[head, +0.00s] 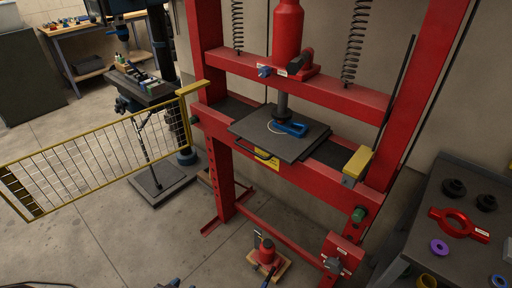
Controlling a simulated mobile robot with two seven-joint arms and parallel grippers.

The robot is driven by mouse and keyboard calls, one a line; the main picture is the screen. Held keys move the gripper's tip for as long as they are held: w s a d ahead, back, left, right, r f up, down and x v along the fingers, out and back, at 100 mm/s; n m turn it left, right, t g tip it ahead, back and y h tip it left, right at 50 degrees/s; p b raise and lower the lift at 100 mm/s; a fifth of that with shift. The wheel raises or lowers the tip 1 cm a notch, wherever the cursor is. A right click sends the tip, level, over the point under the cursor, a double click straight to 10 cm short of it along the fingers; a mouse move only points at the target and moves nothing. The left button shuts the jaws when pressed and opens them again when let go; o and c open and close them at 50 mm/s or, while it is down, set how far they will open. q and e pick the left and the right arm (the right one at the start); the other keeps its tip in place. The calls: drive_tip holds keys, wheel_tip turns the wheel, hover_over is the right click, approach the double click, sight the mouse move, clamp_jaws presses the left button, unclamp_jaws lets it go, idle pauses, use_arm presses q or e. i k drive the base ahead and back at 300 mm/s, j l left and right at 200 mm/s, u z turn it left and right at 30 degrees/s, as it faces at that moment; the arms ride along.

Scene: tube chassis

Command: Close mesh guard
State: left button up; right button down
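The mesh guard (88,163) is a yellow-framed panel of thin wire bars on the left in the head view. It stands swung out to the left, away from the front of the red press (300,171). Its right end meets a yellow post (191,88) at the press's left upright. A yellow block (357,163) sits on the right side of the press bed. The press front is uncovered, with a dark plate (262,140) and a blue part (292,128) under the ram. I cannot make out either gripper; small dark shapes at the bottom edge are too cut off to identify.
A dark bench (425,213) at right holds a red ring tool (459,223) and several small parts. A red bottle jack (267,252) stands on the floor before the press. A drill press (143,88) stands behind the guard. Floor under the guard looks mostly clear.

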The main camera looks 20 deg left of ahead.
sight(7, 177)
drive_tip(key=k+j, duration=0.1)
drive_tip(key=j, duration=0.7)
drive_tip(key=k+j+z, duration=0.15)
drive_tip(key=j, duration=0.3)
drive_tip(key=j+z, duration=0.1)
drive_tip(key=j, duration=0.35)
drive_tip(key=k+j+z, duration=0.15)
drive_tip(key=j, duration=0.25)
drive_tip(key=k+j+z, duration=0.15)
drive_tip(key=j, duration=0.3)
drive_tip(key=k+j+z, duration=0.15)
drive_tip(key=j, duration=0.2)
drive_tip(key=k+j+z, duration=0.1)
drive_tip(key=j, duration=0.3)
drive_tip(key=k+j, duration=0.1)
drive_tip(key=j, duration=0.3)
drive_tip(key=j+z, duration=0.15)
drive_tip(key=j, duration=0.2)
drive_tip(key=k+j, duration=0.15)
drive_tip(key=j, duration=0.25)
drive_tip(key=k+j+z, duration=0.15)
drive_tip(key=j, duration=0.2)
drive_tip(key=k+j, duration=0.1)
drive_tip(key=j, duration=0.25)
drive_tip(key=k+j+z, duration=0.15)
drive_tip(key=j, duration=0.2)
